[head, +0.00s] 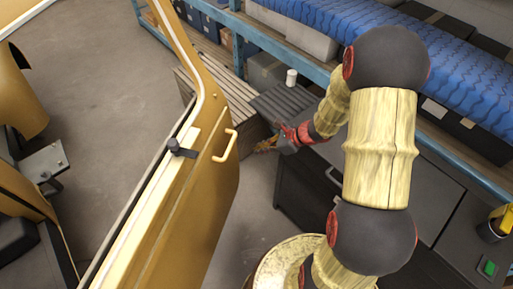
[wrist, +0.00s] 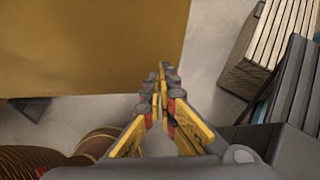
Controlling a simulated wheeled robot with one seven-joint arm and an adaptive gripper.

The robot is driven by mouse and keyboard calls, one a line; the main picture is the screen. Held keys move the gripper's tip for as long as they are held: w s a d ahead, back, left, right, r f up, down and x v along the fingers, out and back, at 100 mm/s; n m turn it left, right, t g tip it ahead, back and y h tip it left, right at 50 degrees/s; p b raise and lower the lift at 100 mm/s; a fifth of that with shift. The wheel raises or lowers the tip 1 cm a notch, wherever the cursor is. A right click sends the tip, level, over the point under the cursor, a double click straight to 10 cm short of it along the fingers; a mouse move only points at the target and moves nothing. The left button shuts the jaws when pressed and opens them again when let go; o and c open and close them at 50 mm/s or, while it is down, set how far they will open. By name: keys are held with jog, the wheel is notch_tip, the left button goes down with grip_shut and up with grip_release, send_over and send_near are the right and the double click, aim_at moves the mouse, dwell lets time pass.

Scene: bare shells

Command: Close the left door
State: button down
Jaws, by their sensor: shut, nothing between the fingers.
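The left door is a large yellow panel (head: 200,215) standing open, with a pale frame running up it. It has a cream pull handle (head: 227,146) and a black latch knob (head: 178,148). In the wrist view the yellow door panel (wrist: 80,50) fills the upper left. My gripper (head: 262,146) is just right of the handle in the head view, its fingers pointing toward the door. In the wrist view my gripper (wrist: 162,72) is shut and empty, its tips overlapping the panel's right edge. I cannot tell if they touch it.
Yellow body parts (head: 15,95) and a grey bracket (head: 45,165) lie left of the door. Wooden pallets (head: 225,90), a dark cabinet (head: 300,195) and blue shelving (head: 285,50) stand behind and right. Grey floor (head: 100,80) is clear beyond the door.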

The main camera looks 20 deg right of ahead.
jog(key=b, duration=0.1)
send_near(230, 155)
notch_tip(230, 155, down, 2)
jog(key=s, duration=0.1)
jog(key=shift+w+a+f, duration=0.15)
jog(key=shift+w+a, duration=0.5)
jog(key=shift+w, duration=0.05)
jog(key=shift+w+a+f, duration=0.15)
jog(key=shift+w+a, duration=0.5)
jog(key=shift+w, duration=0.1)
